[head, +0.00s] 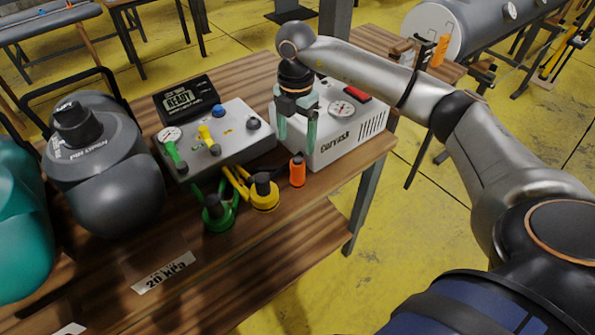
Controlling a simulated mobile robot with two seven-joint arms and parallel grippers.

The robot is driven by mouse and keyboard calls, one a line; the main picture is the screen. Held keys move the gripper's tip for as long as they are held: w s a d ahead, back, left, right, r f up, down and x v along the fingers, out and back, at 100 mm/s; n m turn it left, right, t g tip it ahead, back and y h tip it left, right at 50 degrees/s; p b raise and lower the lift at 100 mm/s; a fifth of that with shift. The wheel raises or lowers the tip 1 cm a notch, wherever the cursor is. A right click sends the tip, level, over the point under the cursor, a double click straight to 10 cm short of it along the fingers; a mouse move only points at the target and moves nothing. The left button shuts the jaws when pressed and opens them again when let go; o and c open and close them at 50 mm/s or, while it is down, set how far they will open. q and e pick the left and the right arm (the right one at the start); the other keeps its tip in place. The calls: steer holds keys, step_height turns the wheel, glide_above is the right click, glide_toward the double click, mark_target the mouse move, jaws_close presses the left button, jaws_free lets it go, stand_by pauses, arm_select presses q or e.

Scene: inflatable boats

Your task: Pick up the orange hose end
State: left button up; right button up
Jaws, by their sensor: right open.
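The orange hose end (298,171) is a small cylinder with a dark top. It stands upright on the wooden bench, just in front of the white box and right of the yellow hose end (264,192). My right gripper (297,134) points down above and behind it in the picture, with its two greenish fingers apart and nothing between them. The fingers show in front of the white box; the exact gap to the orange end is hard to tell. A green hose end (218,214) stands further left. My left gripper is not in view.
The white box (345,135) with a gauge and red switch stands close to the gripper. A grey valve panel (212,146), a "READY" display (187,99) and a dark grey container (103,170) stand left. The bench front is mostly clear around a "20 kPa" label (163,272).

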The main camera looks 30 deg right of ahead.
mark_target(296, 156)
step_height(296, 156, down, 6)
steer(key=shift+s+f, duration=0.1)
steer(key=shift+f, duration=0.15)
steer(key=shift+s+a+f+p, duration=0.1)
steer(key=shift+s+f+p, duration=0.05)
steer(key=shift+f, duration=0.75)
steer(key=shift+s+a+f+p, duration=0.1)
steer(key=shift+s+f+p, duration=0.1)
steer(key=shift+f, duration=0.75)
steer(key=shift+s+a+f+p, duration=0.1)
steer(key=shift+f+p, duration=0.05)
steer(key=shift+f, duration=0.75)
steer(key=shift+c, duration=0.3)
steer(key=shift+r, duration=0.1)
jaws_close()
